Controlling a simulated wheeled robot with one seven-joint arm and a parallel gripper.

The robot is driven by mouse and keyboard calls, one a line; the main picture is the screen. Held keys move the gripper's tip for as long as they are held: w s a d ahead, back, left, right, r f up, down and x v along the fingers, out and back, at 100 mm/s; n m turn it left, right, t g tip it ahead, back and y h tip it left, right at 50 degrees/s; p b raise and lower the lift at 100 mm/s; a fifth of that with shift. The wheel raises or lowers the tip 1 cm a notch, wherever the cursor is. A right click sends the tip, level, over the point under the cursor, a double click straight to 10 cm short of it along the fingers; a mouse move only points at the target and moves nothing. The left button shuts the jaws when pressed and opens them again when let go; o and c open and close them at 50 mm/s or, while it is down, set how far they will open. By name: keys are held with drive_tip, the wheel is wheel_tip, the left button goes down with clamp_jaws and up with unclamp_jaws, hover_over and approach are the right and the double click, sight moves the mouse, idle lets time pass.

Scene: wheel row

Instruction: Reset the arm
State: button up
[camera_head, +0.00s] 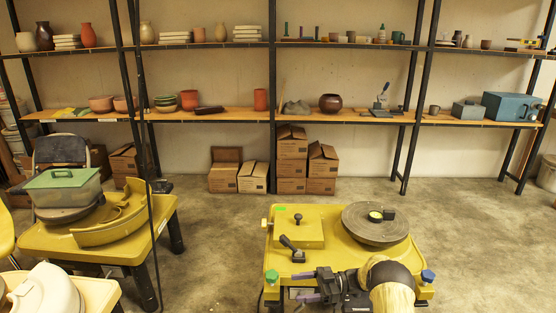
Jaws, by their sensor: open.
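My gripper (299,287) is at the bottom centre, in front of the near edge of a yellow wheel table (325,255). It points left, with its two purple-tipped fingers spread apart and nothing seen between them. My arm comes up from the bottom edge, with a dark rounded joint and a pale link to the right of the gripper. The arm hides part of the table's front.
Green (271,276) and blue (428,276) knobs sit at the front corners. Another yellow wheel table (100,245) stands left. Boxes (292,160) and pottery shelves (215,115) line the wall. Floor right is clear.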

drive_tip(key=w+a+r+m+t+h, duration=0.1)
drive_tip(key=w+r+m+t+h, duration=0.4)
drive_tip(key=w+r+t, duration=0.45)
drive_tip(key=s+d+r+m+t+h+b, duration=0.1)
drive_tip(key=s+d+r+m+t+h, duration=0.3)
drive_tip(key=s+d+r+m+h, duration=0.4)
drive_tip(key=s+f+m+g+h, duration=0.2)
drive_tip(key=s+m+g, duration=0.15)
drive_tip(key=s, duration=1.15)
drive_tip(key=s+f+m+g+h, duration=0.25)
drive_tip(key=s+g, duration=0.25)
drive_tip(key=s, duration=0.9)
wheel_tip(320, 180, up, 38)
drive_tip(key=p, duration=3.7)
drive_tip(key=shift+s+d+r, duration=0.2)
drive_tip(key=shift+s+d, duration=0.05)
drive_tip(key=shift+d, duration=0.05)
